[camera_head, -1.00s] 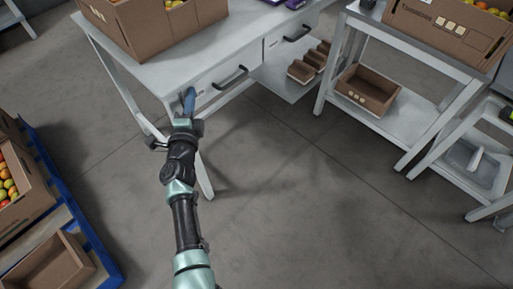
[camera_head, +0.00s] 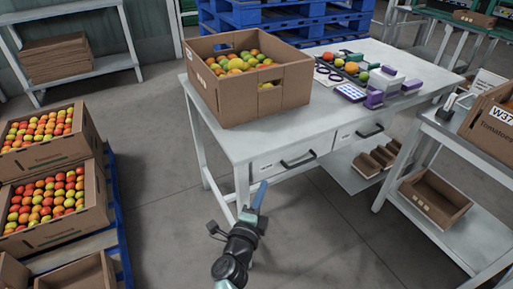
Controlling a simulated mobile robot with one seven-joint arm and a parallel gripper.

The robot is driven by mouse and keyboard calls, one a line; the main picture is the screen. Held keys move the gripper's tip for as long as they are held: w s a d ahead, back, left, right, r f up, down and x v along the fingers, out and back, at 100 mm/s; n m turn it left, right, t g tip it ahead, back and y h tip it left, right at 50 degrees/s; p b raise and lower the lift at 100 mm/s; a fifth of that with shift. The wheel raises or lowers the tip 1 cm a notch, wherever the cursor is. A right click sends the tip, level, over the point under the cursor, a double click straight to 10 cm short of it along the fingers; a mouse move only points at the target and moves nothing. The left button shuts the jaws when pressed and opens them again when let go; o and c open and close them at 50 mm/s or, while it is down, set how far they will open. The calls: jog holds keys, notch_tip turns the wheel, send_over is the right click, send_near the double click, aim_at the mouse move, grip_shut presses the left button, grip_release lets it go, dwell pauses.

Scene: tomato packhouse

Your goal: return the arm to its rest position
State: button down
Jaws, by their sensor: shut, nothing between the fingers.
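My gripper (camera_head: 259,195) shows at the lower middle of the head view, at the end of my raised arm. Its blue fingers are together with nothing between them. It is in front of the white table (camera_head: 225,135), near the left drawer (camera_head: 283,163) in the picture; I cannot tell whether it touches the table. Both drawers look closed.
A cardboard box of tomatoes (camera_head: 268,101) stands on the table, with purple and white items (camera_head: 375,99) to its right. Filled crates (camera_head: 40,235) stack on a blue pallet at left. A side bench (camera_head: 431,180) stands at right. Grey floor lies between.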

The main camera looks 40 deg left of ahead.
jog(key=p+v, duration=0.1)
jog(key=v, duration=0.4)
jog(key=shift+s+d, duration=0.2)
jog(key=shift+s, duration=0.1)
jog(key=w+d+r+n+t+y, duration=0.1)
jog(key=w+d+r+n+t, duration=0.15)
jog(key=r, duration=0.95)
jog(key=w+d+r+n+t+y, duration=0.1)
jog(key=w+d+r+n, duration=0.2)
jog(key=r, duration=0.9)
jog(key=w+d+r+n+t+y, duration=0.1)
jog(key=w+d+r+n+t, duration=0.2)
jog(key=r, duration=0.9)
jog(key=s+d+r+n+t+h, duration=0.2)
jog(key=s+d+r+h, duration=0.4)
jog(key=d+r, duration=0.55)
jog(key=s+d+r+n+t+h, duration=0.3)
jog(key=s+d+r+h, duration=0.2)
jog(key=s+d+r, duration=0.55)
notch_tip(320, 180, up, 25)
jog(key=w+p, duration=0.1)
jog(key=p, duration=2.3)
jog(key=shift+w+r, duration=0.2)
jog(key=shift+w, duration=0.2)
jog(key=shift+m+g, duration=0.25)
